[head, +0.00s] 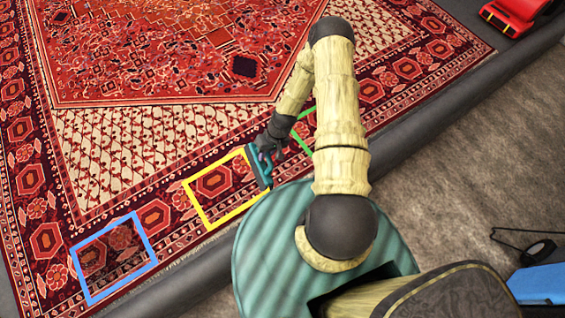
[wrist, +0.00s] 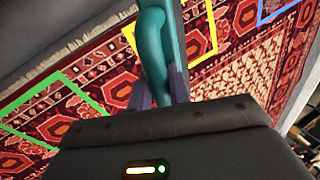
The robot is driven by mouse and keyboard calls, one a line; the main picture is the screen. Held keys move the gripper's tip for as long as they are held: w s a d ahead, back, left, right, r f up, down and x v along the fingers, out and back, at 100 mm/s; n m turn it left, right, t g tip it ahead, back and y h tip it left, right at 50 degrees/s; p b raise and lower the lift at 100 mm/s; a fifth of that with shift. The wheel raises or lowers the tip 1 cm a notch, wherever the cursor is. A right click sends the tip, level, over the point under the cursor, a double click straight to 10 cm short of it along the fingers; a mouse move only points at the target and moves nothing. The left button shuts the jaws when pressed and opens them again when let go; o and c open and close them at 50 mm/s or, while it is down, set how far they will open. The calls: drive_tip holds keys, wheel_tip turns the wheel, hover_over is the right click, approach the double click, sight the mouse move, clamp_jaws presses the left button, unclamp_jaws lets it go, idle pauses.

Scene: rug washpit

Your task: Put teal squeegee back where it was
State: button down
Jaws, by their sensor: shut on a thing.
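The teal squeegee (head: 261,169) is held in my gripper (head: 265,148) over the patterned rug. It shows large in the wrist view (wrist: 152,55), with its handle between the purple fingers of my gripper (wrist: 160,88). In the head view the squeegee overlaps the right side of the yellow outline (head: 212,222). I cannot tell whether it touches the rug. A blue outline (head: 147,240) lies on the rug to the left. A green outline (head: 301,142) lies to the right, partly hidden by my arm; it also shows in the wrist view (wrist: 72,82).
The red rug (head: 120,150) fills the left and middle, edged by a dark raised curb (head: 450,95). A red object (head: 512,14) sits at the top right. A blue object (head: 540,284) and a black item (head: 538,250) are at the lower right. The areas inside the blue and yellow outlines look mostly clear.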

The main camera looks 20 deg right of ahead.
drive_tip(key=shift+s, duration=0.1)
drive_tip(key=shift+a+f+b, duration=0.1)
drive_tip(key=shift+f+b, duration=0.15)
drive_tip(key=shift+b, duration=0.2)
drive_tip(key=w+d+f+n+t+h+b, duration=0.1)
drive_tip(key=w+d+f+n+b, duration=0.2)
drive_tip(key=b, duration=1.1)
drive_tip(key=w+d+f+n+h+b, duration=0.1)
drive_tip(key=w+d+f+n+b, duration=0.2)
drive_tip(key=f+n+b, duration=0.4)
drive_tip(key=w+d+f+n+t+h+b, duration=0.1)
drive_tip(key=w+d+f+n+b, duration=0.2)
drive_tip(key=n+b, duration=0.7)
wheel_tip(320, 180, down, 3)
drive_tip(key=d+b, duration=0.1)
drive_tip(key=b, duration=1)
drive_tip(key=shift+w+t+h, duration=0.25)
drive_tip(key=shift+t+h, duration=0.05)
drive_tip(key=shift+d+r, duration=0.15)
drive_tip(key=shift+s+b+x, duration=0.2)
drive_tip(key=shift+b+x, duration=0.2)
drive_tip(key=shift+x, duration=0.4)
drive_tip(key=shift+s+b+x, duration=0.15)
drive_tip(key=shift+b+x, duration=0.3)
drive_tip(key=shift+x, duration=0.35)
drive_tip(key=shift+s+b+x, duration=0.2)
drive_tip(key=shift+b+x, duration=0.2)
drive_tip(key=shift+x, duration=0.45)
